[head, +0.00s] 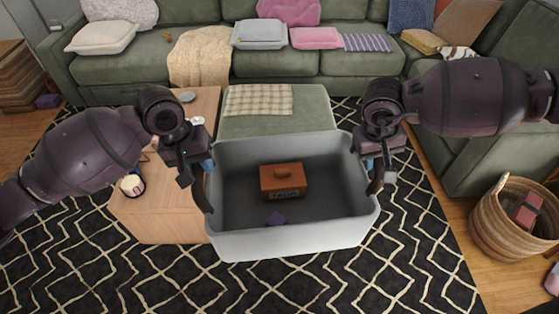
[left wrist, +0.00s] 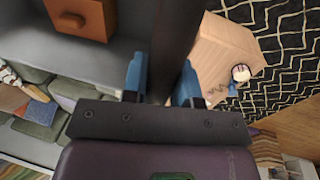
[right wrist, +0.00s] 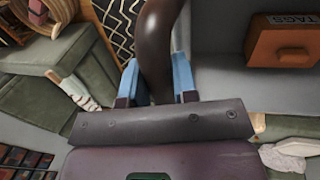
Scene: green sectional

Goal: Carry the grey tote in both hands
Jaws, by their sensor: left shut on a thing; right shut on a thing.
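The grey tote (head: 290,240) is in the middle of the head view, seen from above in front of the sofa. My left gripper (head: 207,172) is shut on the tote's left side, at a dark handle. My right gripper (head: 372,168) is shut on the right side, at a dark handle. The left wrist view shows blue fingers (left wrist: 160,85) on either side of the dark handle; the right wrist view shows the same (right wrist: 158,80).
A wooden table (head: 150,215) with a candle jar (head: 132,185) stands close at the tote's left. A green ottoman (head: 275,125) with a checked cloth is just behind it. A green sofa (head: 290,68) spans the back. A wicker basket (head: 500,225) stands right. Patterned rug lies in front.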

